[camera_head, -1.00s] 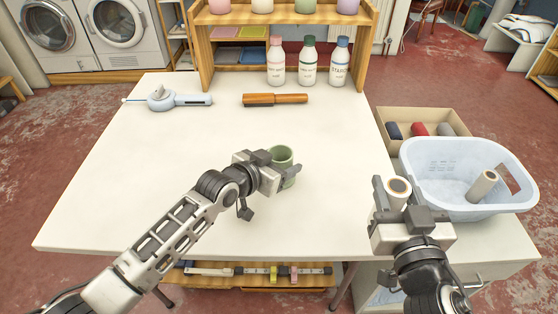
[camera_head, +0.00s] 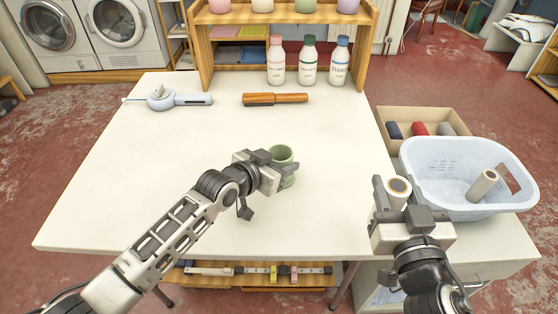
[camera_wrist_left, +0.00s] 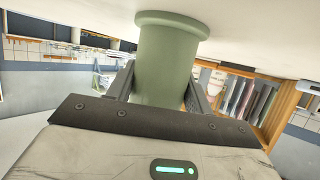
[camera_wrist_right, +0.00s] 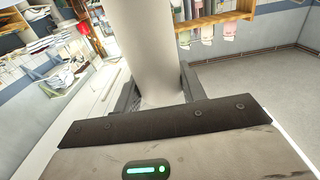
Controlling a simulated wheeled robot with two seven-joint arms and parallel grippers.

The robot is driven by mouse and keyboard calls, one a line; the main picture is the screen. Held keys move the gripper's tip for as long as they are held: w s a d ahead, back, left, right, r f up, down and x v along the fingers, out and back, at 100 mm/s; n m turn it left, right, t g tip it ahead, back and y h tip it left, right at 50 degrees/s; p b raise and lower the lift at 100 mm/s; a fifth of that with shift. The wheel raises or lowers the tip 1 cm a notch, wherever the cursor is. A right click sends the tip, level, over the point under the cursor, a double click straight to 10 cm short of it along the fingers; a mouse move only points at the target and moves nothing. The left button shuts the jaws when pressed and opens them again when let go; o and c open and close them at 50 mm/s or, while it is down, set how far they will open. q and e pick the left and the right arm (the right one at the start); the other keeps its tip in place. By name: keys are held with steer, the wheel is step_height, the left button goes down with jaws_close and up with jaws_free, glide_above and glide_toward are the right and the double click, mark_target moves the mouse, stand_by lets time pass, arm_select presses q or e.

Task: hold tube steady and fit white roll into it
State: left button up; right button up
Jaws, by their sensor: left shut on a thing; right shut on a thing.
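The green tube (camera_head: 284,158) stands upright on the white table, its open top facing up. My left gripper (camera_head: 277,172) is shut on the tube from the left; the left wrist view also shows the tube (camera_wrist_left: 168,60) between the fingers. The white roll (camera_head: 398,188) is upright in my right gripper (camera_head: 397,203), to the right of the table's right edge and well apart from the tube. The right wrist view shows the roll (camera_wrist_right: 150,50) between the fingers. The roll's lower part is hidden in the head view by the gripper.
A pale blue basket (camera_head: 440,195) with another roll (camera_head: 482,185) stands on the side surface at right. A cardboard box (camera_head: 410,115) with several dark, red and grey rolls is behind it. A wooden-handled brush (camera_head: 275,99) and several bottles are at the table's back. The table (camera_head: 140,190) is clear around the tube.

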stand_by(0.5)
steer(key=w+a+r+n+g+y, duration=0.2)
steer(key=w+a+r+n+y, duration=0.3)
steer(key=a, duration=0.4)
steer(key=w+a+r+n+g+y, duration=0.25)
steer(key=w+a+y, duration=0.35)
steer(key=a, duration=0.4)
steer(key=w+r+n+y, duration=0.2)
steer(key=w+r, duration=0.2)
steer(key=w, duration=0.2)
step_height(320, 180, down, 8)
steer(key=shift+s+f+g, duration=0.2)
steer(key=shift+g, duration=0.15)
steer(key=shift+m, duration=0.25)
steer(key=o, duration=1.2)
steer(key=shift+d, duration=0.1)
steer(key=shift+c, duration=0.2)
